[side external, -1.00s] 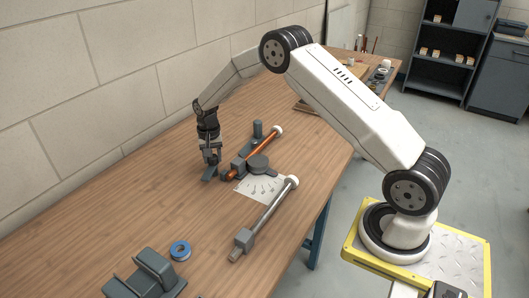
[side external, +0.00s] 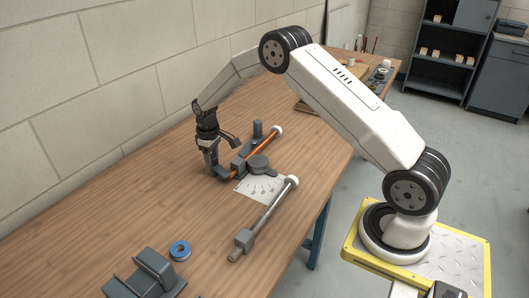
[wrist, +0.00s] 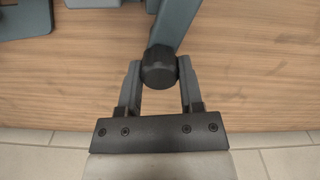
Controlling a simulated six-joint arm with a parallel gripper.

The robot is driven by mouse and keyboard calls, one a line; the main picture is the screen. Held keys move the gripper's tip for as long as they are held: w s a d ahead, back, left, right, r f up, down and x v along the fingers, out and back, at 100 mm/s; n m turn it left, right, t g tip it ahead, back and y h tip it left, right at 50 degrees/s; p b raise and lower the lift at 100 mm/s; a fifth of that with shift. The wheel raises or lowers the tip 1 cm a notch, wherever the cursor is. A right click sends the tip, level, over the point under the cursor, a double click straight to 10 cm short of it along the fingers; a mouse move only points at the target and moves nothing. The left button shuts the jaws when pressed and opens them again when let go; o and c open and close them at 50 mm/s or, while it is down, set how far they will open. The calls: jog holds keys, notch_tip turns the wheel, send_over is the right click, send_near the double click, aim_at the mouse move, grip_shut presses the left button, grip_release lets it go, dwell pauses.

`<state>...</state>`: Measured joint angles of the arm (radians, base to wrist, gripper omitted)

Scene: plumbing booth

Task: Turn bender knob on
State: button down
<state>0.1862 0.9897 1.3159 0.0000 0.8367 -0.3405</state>
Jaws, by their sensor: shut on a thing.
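The bender (side external: 260,163) is a dark grey tool on the wooden bench, with an orange rod (side external: 268,143) running through it. My gripper (side external: 212,170) points down at the bender's near left end. In the wrist view, my gripper's two fingers (wrist: 160,85) stand on either side of a round black knob (wrist: 159,67) and are shut on it. A grey bar (wrist: 175,22) of the bender runs away from the knob. In the side view the gripper hides the knob.
A white marked sheet (side external: 262,188) lies beside the bender. A grey rod with a white end (side external: 270,210) lies nearer. Blue tape (side external: 180,250) and a grey block-like fixture (side external: 147,275) are at the front. A block wall (side external: 110,90) runs behind the bench; bare wood (side external: 130,205) lies left.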

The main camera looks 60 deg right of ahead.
jog(key=shift+n, duration=1.7)
jog(key=shift+c, duration=1.2)
grip_release()
jog(key=shift+r, duration=0.1)
jog(key=shift+r, duration=3.85)
jog(key=shift+s+a, duration=0.1)
jog(key=shift+a, duration=0.05)
jog(key=shift+s+a+r, duration=0.3)
jog(key=shift+s, duration=0.05)
jog(key=s+a+r+m+t, duration=0.1)
jog(key=s+a, duration=0.3)
jog(key=s, duration=0.8)
jog(key=s+a+r+m+t, duration=0.1)
jog(key=s+a+m, duration=0.3)
jog(key=s, duration=0.9)
jog(key=shift+s+a+r+t, duration=0.2)
jog(key=shift+s+a+t, duration=0.1)
jog(key=shift+a, duration=0.4)
